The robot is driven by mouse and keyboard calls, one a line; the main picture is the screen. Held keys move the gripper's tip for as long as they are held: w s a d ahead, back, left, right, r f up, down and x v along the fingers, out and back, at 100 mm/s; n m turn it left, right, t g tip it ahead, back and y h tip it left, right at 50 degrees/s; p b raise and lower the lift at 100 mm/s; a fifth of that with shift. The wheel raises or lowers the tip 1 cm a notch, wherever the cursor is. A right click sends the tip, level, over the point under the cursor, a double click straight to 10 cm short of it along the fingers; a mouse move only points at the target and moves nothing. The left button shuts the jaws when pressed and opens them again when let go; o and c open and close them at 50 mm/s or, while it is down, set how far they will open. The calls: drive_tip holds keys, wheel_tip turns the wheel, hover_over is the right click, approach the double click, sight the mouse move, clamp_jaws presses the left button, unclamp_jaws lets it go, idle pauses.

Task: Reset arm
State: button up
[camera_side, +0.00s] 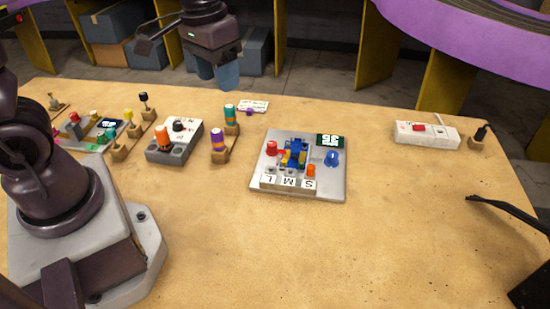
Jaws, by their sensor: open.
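My gripper (216,72) hangs at the top of the side view, left of centre, over the far edge of the table. Its two bluish fingers point down; they are apart and nothing shows between them. It is clear of everything on the table. The slot track board (335,190) lies flat near the middle of the table. It carries a red knob (271,147), blue and yellow blocks (293,155), a blue knob (331,158), an orange peg (310,171) and a green display (329,141). Its front strip has slots marked L, M and S.
Left of the board stand wooden holders with coloured pegs (219,145) and a grey box with an orange knob (164,138). A white power strip (426,133) lies at the right. A dark object (515,215) juts in at the right edge. The front table area is free.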

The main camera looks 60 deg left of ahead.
drive_tip(key=s+d+r+m+t, duration=0.1)
drive_tip(key=s+d+r+t, duration=0.1)
drive_tip(key=s+r+t, duration=0.2)
drive_tip(key=s+r, duration=0.3)
drive_tip(key=s, duration=0.3)
drive_tip(key=shift+r+m+t, duration=0.3)
drive_tip(key=shift+r+m, duration=0.1)
